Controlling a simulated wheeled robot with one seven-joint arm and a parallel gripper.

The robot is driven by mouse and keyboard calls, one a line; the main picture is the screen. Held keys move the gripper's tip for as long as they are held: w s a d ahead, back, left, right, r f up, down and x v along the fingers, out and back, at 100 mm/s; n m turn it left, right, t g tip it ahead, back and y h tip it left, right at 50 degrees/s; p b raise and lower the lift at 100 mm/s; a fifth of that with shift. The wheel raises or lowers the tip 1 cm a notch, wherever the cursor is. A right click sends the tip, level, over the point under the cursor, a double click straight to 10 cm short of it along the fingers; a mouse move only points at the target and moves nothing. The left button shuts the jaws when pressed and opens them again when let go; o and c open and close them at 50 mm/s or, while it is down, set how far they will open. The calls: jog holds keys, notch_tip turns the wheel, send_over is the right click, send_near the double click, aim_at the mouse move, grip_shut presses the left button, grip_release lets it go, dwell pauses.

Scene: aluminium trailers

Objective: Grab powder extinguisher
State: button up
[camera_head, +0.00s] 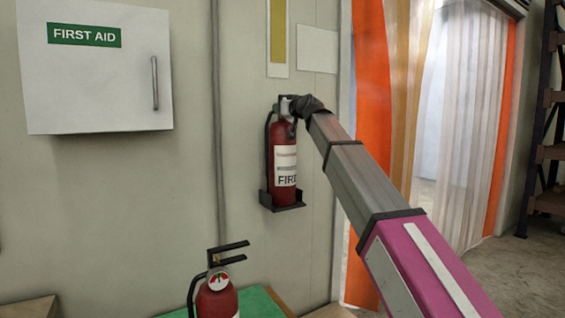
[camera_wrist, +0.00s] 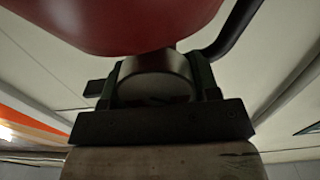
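A red fire extinguisher (camera_head: 284,160) with a white label reading "FIRE" stands upright in a dark bracket (camera_head: 283,201) on the wall in the head view. My gripper (camera_head: 292,106) is at its top, by the valve and neck. In the wrist view the red body (camera_wrist: 120,22) fills the top, and my gripper's dark fingers (camera_wrist: 158,85) sit close on both sides of a pale round neck part (camera_wrist: 153,84), seemingly touching it. A second red extinguisher (camera_head: 217,300) with a gauge and black handle stands lower, in front; its bottom is out of view. No label naming powder is readable.
A white first aid cabinet (camera_head: 98,70) hangs at upper left, with a vertical pipe (camera_head: 218,130) beside it. A green surface (camera_head: 262,303) lies below. An orange-edged strip curtain (camera_head: 455,120) and dark shelving (camera_head: 541,130) are on the right.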

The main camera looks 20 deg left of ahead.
grip_shut()
jog(key=shift+r, duration=0.25)
